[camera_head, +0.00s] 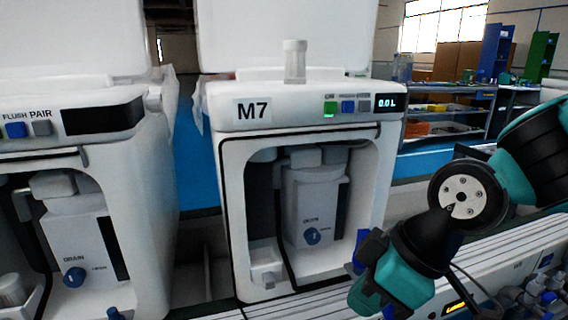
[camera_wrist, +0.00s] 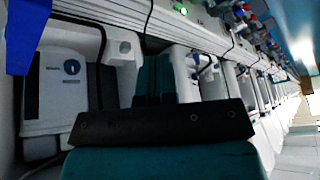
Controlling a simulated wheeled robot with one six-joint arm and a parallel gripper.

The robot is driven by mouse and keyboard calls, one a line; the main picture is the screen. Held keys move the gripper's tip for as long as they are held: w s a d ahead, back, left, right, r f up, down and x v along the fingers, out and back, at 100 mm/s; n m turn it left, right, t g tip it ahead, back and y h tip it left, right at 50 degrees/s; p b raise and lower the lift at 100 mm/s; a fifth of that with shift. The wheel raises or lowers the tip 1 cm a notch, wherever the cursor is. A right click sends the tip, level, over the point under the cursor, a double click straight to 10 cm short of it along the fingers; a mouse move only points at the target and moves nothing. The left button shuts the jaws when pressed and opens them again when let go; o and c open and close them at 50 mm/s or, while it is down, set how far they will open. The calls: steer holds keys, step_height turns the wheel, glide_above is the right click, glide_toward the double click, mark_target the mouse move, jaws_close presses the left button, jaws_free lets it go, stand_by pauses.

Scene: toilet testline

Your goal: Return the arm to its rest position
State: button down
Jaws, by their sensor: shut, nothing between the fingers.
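My arm comes in from the right edge of the head view, folded, with teal and black links. Its lower teal part (camera_head: 400,280) hangs in front of the lower right of station M7. In the wrist view my gripper (camera_wrist: 154,72) shows as a dark crossbar with teal fingers close together. It is shut with nothing between the fingers. The M7 station (camera_head: 305,98) is a white unit with an open bay. Inside is a grey drain box (camera_head: 312,195) with a blue knob. My gripper holds no part of it.
A second white station (camera_head: 130,200) stands at left with a similar drain box (camera_head: 72,245). A rail with small blue and grey fittings (camera_head: 540,300) runs along the lower right. Shelves (camera_head: 445,110) stand behind. Blue floor (camera_head: 195,160) shows between the stations.

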steer(key=s+d+r+m+g+h, duration=0.1)
steer(key=s+d+r+m+g, duration=0.15)
steer(key=s+d+m, duration=0.4)
step_height(320, 180, up, 28)
steer(key=s+a+p, duration=0.1)
steer(key=a+p, duration=0.1)
steer(key=p, duration=2.5)
steer(key=shift+n+t, duration=0.35)
steer(key=shift+n, duration=0.1)
steer(key=shift+s, duration=0.1)
